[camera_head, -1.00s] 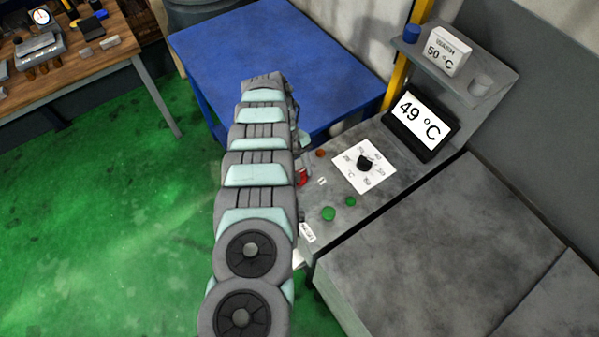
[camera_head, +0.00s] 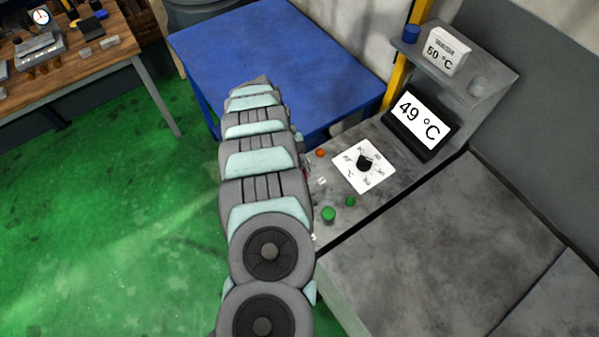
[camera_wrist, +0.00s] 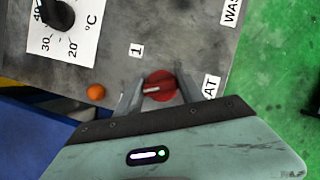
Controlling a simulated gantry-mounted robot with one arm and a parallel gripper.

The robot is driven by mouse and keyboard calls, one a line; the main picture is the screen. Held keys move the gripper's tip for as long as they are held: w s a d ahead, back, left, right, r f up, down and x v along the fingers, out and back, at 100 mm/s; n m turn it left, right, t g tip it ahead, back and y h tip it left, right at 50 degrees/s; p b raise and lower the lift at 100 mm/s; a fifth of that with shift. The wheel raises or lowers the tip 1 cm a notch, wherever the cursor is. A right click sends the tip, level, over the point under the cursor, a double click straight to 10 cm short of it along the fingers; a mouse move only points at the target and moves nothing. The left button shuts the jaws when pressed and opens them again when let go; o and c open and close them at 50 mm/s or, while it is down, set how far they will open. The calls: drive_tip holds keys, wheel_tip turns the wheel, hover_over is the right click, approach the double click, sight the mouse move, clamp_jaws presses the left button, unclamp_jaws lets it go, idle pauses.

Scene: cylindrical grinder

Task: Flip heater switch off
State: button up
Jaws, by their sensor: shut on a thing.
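The heater switch, a round red knob (camera_wrist: 160,86) with a pale pointer bar, is on the grey panel in the wrist view. The bar lies almost level in the picture. A partly covered label ending in "AT" (camera_wrist: 211,86) is to its right, and a "1" label (camera_wrist: 136,49) is above left. My gripper (camera_wrist: 158,90) has one finger on each side of the knob and is shut on it. In the head view my arm hides the gripper and nearly all of the knob.
A dial (camera_head: 364,163) and a screen reading 49 °C (camera_head: 420,122) are on the panel. An orange button (camera_head: 320,153) and green buttons (camera_head: 328,214) are close to my arm. A blue table (camera_head: 270,50) stands behind it.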

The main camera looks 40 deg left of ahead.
drive_tip(key=shift+n+t, duration=0.3)
drive_tip(key=shift+n, duration=0.5)
drive_tip(key=o, duration=1.3)
drive_tip(key=shift+a+r, duration=0.1)
drive_tip(key=shift+r, duration=0.05)
drive_tip(key=v, duration=1)
drive_tip(key=shift+s+r, duration=0.15)
drive_tip(key=shift+r, duration=0.1)
